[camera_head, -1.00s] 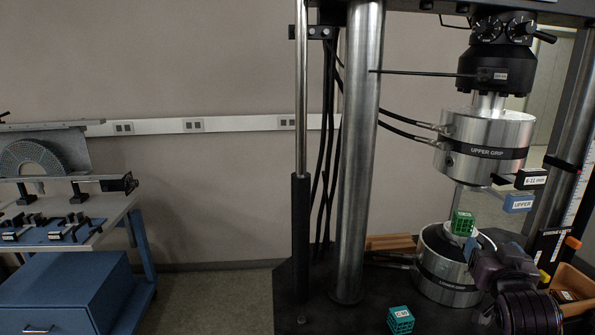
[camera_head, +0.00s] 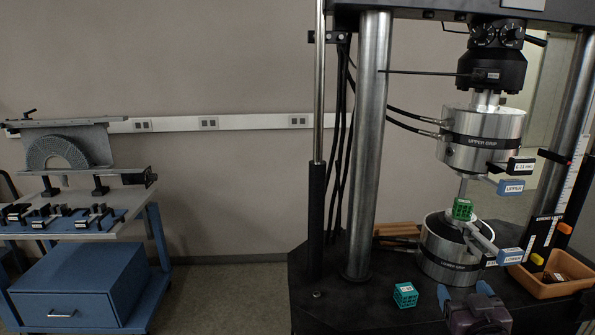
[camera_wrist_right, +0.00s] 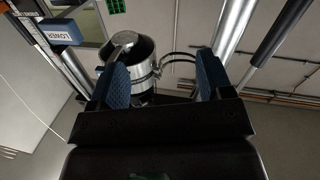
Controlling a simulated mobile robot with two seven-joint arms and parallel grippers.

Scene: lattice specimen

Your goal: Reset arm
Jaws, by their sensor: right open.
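My right gripper (camera_head: 465,290) is at the bottom of the head view, in front of the lower grip (camera_head: 437,271), open and with nothing between its fingers. In the right wrist view its two blue finger pads (camera_wrist_right: 162,80) stand wide apart. A green lattice cube (camera_head: 462,209) sits at the lower grip, below the upper grip (camera_head: 480,155), apart from my gripper. Part of a green lattice shows at the top of the wrist view (camera_wrist_right: 116,6). A teal lattice cube (camera_head: 405,295) rests on the black machine base. My left gripper is not in view.
Steel columns (camera_head: 368,150) flank the grips. Labelled handles, one marked UPPER (camera_head: 511,187), stick out at right. An orange bin (camera_head: 550,287) stands at the right. A blue-framed cart (camera_head: 80,285) with a fixture stands at the left, with open floor between.

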